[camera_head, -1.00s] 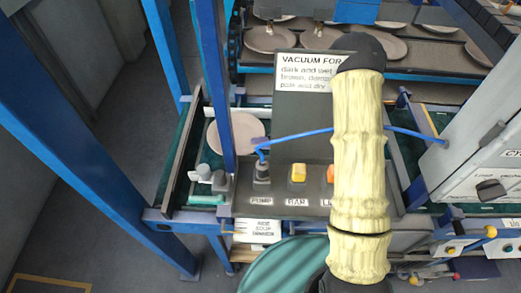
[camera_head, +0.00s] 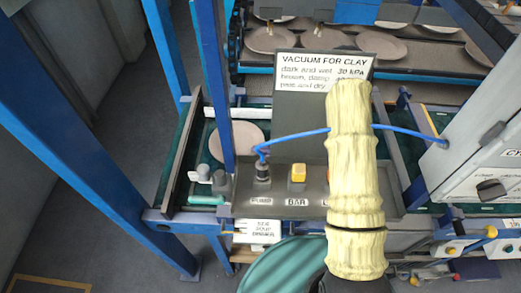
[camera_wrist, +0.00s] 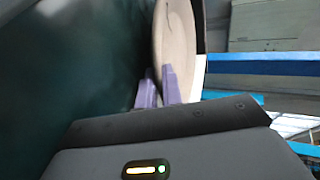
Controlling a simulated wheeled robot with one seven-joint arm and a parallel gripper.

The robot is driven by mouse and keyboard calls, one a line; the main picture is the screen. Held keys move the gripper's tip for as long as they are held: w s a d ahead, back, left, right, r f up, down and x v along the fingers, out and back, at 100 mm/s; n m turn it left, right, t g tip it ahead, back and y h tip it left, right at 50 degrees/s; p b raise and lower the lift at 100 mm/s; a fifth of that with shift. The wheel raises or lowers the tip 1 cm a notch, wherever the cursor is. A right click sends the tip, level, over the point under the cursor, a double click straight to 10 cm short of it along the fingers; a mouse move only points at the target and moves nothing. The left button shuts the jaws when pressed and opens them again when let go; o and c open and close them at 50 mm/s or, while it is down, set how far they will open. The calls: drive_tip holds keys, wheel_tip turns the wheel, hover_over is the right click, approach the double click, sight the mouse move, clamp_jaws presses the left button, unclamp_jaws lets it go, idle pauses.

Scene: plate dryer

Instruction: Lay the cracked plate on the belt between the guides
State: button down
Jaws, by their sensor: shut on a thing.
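In the wrist view my gripper (camera_wrist: 158,88) is shut on the rim of a beige plate (camera_wrist: 180,45). A thin dark crack line shows near the plate's top. The plate is seen steeply from the side, beside a dark green surface; I cannot tell whether they touch. In the head view a pinkish plate (camera_head: 230,142), which appears to be the same one, is over the dark green belt (camera_head: 196,148), partly behind a blue post. A dark rail (camera_head: 182,142) runs along the belt's left side. My gripper is hidden there behind the panel and my arm.
A control panel (camera_head: 248,197) with knobs and a vacuum sign (camera_head: 322,70) stands in front of the belt. Blue posts (camera_head: 214,75) rise at left. Several plates (camera_head: 322,41) lie on racks behind. A grey cabinet (camera_head: 480,130) stands at right.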

drive_tip(key=c, duration=1.8)
unclamp_jaws()
drive_tip(key=shift+r, duration=0.15)
drive_tip(key=v, duration=1.2)
